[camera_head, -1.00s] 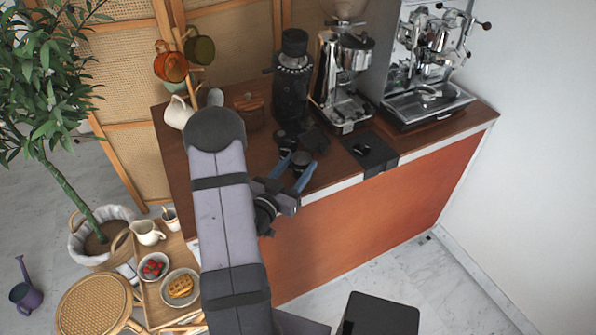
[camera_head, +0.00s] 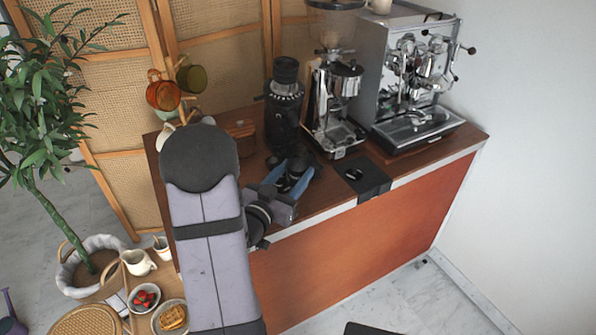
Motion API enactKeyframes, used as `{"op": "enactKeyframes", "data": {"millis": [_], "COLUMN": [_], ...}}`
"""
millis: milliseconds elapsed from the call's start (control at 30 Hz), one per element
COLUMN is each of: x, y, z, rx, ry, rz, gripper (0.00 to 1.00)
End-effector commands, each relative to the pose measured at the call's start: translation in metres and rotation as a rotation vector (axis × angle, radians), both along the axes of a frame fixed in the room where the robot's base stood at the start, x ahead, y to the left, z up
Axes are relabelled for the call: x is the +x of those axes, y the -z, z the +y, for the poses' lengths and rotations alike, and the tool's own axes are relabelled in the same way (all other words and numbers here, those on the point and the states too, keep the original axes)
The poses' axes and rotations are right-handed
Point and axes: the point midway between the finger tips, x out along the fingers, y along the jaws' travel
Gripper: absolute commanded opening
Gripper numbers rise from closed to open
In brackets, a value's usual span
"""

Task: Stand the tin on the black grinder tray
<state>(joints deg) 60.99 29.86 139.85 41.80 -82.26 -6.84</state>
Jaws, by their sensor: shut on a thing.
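My gripper (camera_head: 293,170), with blue fingers, reaches over the counter's front edge from the left. It is shut on a small dark round tin (camera_head: 297,168), which sits between the fingers and is partly hidden by them. The black grinder (camera_head: 285,108) stands just behind the gripper. Its black tray (camera_head: 276,160) at the foot is mostly hidden behind the gripper and tin. I cannot tell whether the tin touches the tray or is held above it.
A chrome grinder (camera_head: 333,105) and an espresso machine (camera_head: 415,85) stand to the right. A black mat (camera_head: 370,183) with a small dark item hangs over the counter's front edge. A wooden box (camera_head: 240,130) and a mug stand with orange (camera_head: 163,93) and green (camera_head: 194,77) cups are left.

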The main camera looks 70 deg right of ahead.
Motion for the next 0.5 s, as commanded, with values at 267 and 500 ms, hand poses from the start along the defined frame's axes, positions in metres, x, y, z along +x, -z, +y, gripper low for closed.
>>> {"op": "enactKeyframes", "data": {"millis": [267,500], "x": [-0.075,-0.159], "y": [0.023,0.027], "z": [-0.006,-0.015], "rx": [-0.002,-0.010], "ry": [0.155,0.326], "rz": [0.001,-0.002], "gripper": [0.19,0.19]}}
